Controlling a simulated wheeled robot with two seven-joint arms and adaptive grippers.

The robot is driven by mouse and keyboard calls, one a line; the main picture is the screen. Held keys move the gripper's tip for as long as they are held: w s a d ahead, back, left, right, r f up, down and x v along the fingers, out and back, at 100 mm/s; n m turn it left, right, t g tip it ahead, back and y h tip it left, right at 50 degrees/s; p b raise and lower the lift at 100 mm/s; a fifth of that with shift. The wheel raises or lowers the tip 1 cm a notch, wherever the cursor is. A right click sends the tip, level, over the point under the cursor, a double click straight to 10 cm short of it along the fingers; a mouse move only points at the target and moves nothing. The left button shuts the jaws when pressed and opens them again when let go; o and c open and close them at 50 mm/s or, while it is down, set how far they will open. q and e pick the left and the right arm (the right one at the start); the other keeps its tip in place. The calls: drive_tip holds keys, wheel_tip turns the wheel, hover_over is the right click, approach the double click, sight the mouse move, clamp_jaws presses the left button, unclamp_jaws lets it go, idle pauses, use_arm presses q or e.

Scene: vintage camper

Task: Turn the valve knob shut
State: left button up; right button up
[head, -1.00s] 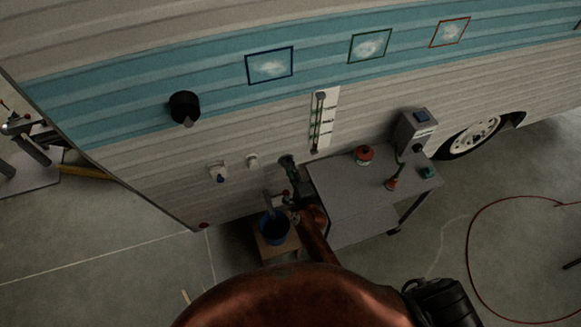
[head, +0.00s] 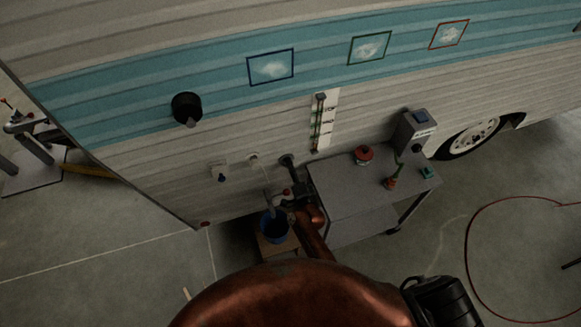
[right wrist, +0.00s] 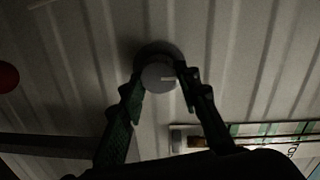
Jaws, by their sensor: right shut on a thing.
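The valve knob (right wrist: 157,72) is a round grey knob with a short pale mark on its face. It sits on the ribbed camper wall, with a dark shadow around it. My right gripper (right wrist: 160,78) is shut on it, one finger on each side, in the right wrist view. In the head view my right gripper (head: 290,175) is small and dark, close to the wall beside the cart, and the knob is hard to make out there. My left gripper is not in view.
A grey cart (head: 345,187) stands to the right, bearing a red round item (head: 364,154) and a grey box (head: 414,133). A blue bucket (head: 275,228) stands on a wooden stand below. A gauge strip (head: 325,118) and black fitting (head: 186,108) are on the wall.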

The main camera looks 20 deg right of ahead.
drive_tip(key=o, duration=1.2)
drive_tip(key=shift+c, duration=0.2)
drive_tip(key=s, duration=1.2)
drive_tip(key=shift+d+r, duration=0.15)
drive_tip(key=shift+r, duration=0.2)
